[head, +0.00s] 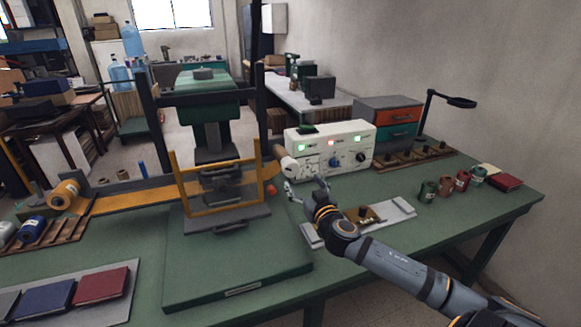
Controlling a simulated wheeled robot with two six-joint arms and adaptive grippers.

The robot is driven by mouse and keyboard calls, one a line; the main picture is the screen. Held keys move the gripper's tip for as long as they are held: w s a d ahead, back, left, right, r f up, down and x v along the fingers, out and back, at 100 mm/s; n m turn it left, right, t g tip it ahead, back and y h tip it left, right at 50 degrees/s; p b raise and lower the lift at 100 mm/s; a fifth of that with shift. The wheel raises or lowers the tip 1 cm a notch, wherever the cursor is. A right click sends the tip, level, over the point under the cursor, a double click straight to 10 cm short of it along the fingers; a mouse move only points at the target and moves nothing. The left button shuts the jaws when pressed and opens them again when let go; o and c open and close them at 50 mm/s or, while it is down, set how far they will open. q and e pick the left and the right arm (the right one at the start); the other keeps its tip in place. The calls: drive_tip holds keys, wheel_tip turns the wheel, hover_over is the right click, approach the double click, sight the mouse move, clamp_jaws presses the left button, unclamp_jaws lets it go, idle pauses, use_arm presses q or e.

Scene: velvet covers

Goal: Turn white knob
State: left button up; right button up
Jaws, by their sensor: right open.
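A white control box (346,138) stands at the back of the green bench, with lit green and red indicators on its front. Dark knobs show on its front, one blue-black knob (334,162) near the middle and one black knob (360,157) at the right. I cannot clearly make out a white knob; the lower left of the front is small and partly hidden behind a pale cylinder (289,166). My right gripper (305,185) is open and empty, in front of and below the box's left part, apart from the knobs. My left gripper is out of view.
A press frame with yellow guards (212,215) stands left of my right gripper. Several small pots and a red book (505,181) sit at right. Covers (101,285) lie at front left.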

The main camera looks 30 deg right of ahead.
sight(292, 170)
drive_tip(key=x, duration=0.4)
drive_tip(key=p+x, duration=0.2)
drive_tip(key=x, duration=0.3)
drive_tip(key=shift+w+f, duration=0.15)
drive_tip(key=shift+w, duration=0.25)
drive_tip(key=shift+w+d+f, duration=0.1)
drive_tip(key=shift+w+f, duration=0.05)
drive_tip(key=shift+w, duration=0.15)
drive_tip(key=c, duration=1.2)
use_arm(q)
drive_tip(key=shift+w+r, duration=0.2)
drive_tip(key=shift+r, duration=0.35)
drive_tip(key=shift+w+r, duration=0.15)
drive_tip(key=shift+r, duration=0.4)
